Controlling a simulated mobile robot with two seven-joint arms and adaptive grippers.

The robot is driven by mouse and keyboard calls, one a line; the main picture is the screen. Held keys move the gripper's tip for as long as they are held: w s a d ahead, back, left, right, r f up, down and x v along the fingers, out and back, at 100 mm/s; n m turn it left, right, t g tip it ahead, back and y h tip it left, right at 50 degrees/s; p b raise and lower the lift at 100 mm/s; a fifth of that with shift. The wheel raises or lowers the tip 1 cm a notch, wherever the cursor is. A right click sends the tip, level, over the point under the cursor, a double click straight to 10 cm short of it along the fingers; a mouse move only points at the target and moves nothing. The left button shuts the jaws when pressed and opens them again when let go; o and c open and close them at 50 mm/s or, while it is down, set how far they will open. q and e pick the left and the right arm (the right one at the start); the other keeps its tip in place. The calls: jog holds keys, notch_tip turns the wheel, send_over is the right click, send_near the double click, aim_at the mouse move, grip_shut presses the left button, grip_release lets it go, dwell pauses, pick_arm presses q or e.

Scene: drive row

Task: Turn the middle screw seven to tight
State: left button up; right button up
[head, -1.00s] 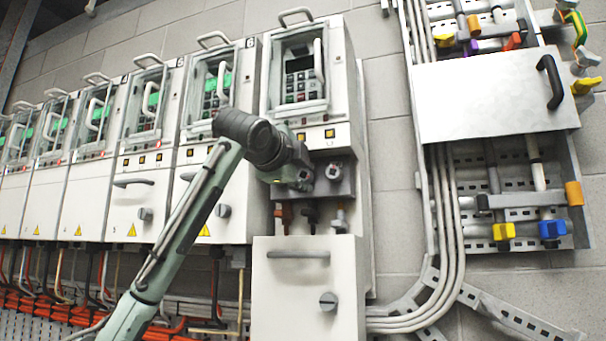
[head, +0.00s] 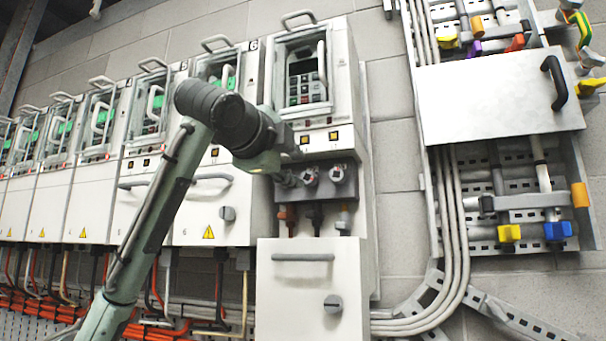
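Unit seven is the rightmost drive cabinet (head: 345,95), with a dark terminal block (head: 322,190) exposed below its buttons. Two round screw heads show on the block: the middle screw (head: 310,176) and the right screw (head: 337,173). My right gripper is not in view.
Brown, black and grey cable ends (head: 315,216) hang under the block. A white cover with a handle and knob (head: 310,290) stands below. Closed drive cabinets (head: 55,190) line the left. A white panel with a black handle (head: 495,95) and pipes are at the right.

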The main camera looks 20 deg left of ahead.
pick_arm(q)
jog(key=shift+s, duration=2.2)
jog(key=shift+f, duration=0.1)
